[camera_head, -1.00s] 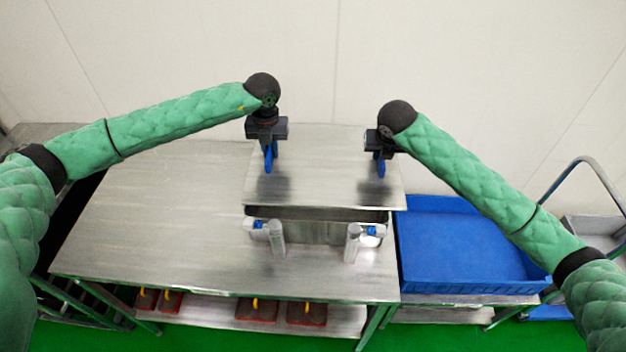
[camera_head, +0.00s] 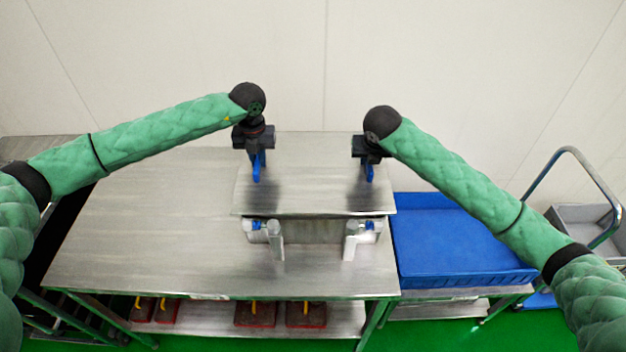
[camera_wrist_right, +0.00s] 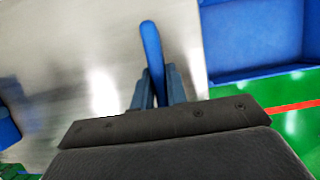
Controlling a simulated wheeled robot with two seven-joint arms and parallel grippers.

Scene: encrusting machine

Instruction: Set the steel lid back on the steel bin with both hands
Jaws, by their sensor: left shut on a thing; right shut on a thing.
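The flat steel lid (camera_head: 313,190) lies level at the top of the steel bin (camera_head: 315,232), covering its opening in the head view. Only the bin's front wall shows below the lid's front edge. I cannot tell whether the lid rests fully on the rim. My left gripper (camera_head: 257,165) is shut on the blue handle at the lid's left side. My right gripper (camera_head: 368,168) is shut on the right blue handle. In the right wrist view, this blue handle (camera_wrist_right: 153,52) stands between the fingers of my right gripper (camera_wrist_right: 160,92).
The bin stands on a steel table (camera_head: 145,225) with clear room to its left. Two pale upright posts (camera_head: 275,242) with blue parts stand at the bin's front corners. A blue tray (camera_head: 460,240) is to the right, beside a trolley (camera_head: 590,225). Red-based items sit on the lower shelf.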

